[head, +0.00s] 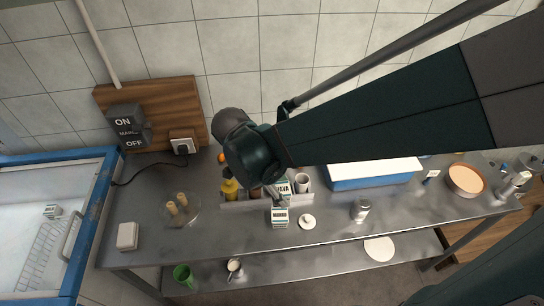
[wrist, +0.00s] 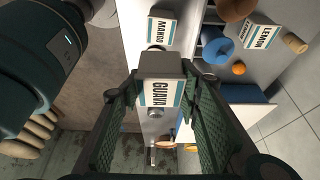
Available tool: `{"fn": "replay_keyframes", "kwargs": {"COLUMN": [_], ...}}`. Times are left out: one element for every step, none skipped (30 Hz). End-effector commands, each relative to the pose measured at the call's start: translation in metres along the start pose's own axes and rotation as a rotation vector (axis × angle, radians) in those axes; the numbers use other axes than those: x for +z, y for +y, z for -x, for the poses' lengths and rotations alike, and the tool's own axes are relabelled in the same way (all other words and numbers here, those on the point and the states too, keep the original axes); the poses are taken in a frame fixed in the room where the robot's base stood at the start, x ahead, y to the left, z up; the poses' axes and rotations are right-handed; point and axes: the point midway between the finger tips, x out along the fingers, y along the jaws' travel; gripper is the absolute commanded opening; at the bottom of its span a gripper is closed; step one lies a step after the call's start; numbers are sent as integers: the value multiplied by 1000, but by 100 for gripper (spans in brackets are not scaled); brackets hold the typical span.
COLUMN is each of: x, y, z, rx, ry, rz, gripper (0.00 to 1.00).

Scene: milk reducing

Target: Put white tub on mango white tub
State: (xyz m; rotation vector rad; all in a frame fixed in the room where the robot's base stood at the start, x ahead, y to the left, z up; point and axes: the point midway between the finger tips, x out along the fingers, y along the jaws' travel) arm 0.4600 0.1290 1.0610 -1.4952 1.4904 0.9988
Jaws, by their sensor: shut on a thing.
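A white tub labelled GUAVA (wrist: 160,94) is clamped between the two green fingers of my gripper (wrist: 162,72) in the wrist view. In the head view a tub with part of that label (head: 284,187) shows just below my arm, partly hidden. The white tub labelled MANGO (wrist: 161,30) stands ahead of the held tub in the wrist view, apart from it in the picture. In the head view a tub that seems to be the mango one (head: 280,217) is on the metal counter, just in front of the guava tub. The height between them is unclear.
A tub labelled LEMON (wrist: 262,33) shows at the right of the wrist view near round and blue things.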

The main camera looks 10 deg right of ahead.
Motion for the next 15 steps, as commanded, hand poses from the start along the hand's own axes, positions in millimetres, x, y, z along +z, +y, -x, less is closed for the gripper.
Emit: {"fn": "replay_keyframes", "kwargs": {"x": [0,0,0,0,0,0,0,0,1,1,2,3,4,5,6], "y": [0,0,0,0,0,0,0,0,0,0,-1,-1,-1,-1,-1], "z": [0,0,0,0,0,0,-1,-1,-2,-3,-5,-7,-9,-12,-16], "rx": [0,0,0,0,0,0,0,0,0,0,0,0,0,0,0], "ry": [0,0,0,0,0,0,0,0,0,0,0,0,0,0,0], "rz": [0,0,0,0,0,0,0,0,0,0,0,0,0,0,0], "gripper": [20,20,20,20,20,20,20,20,20,20,20,20,20,20,20]}}
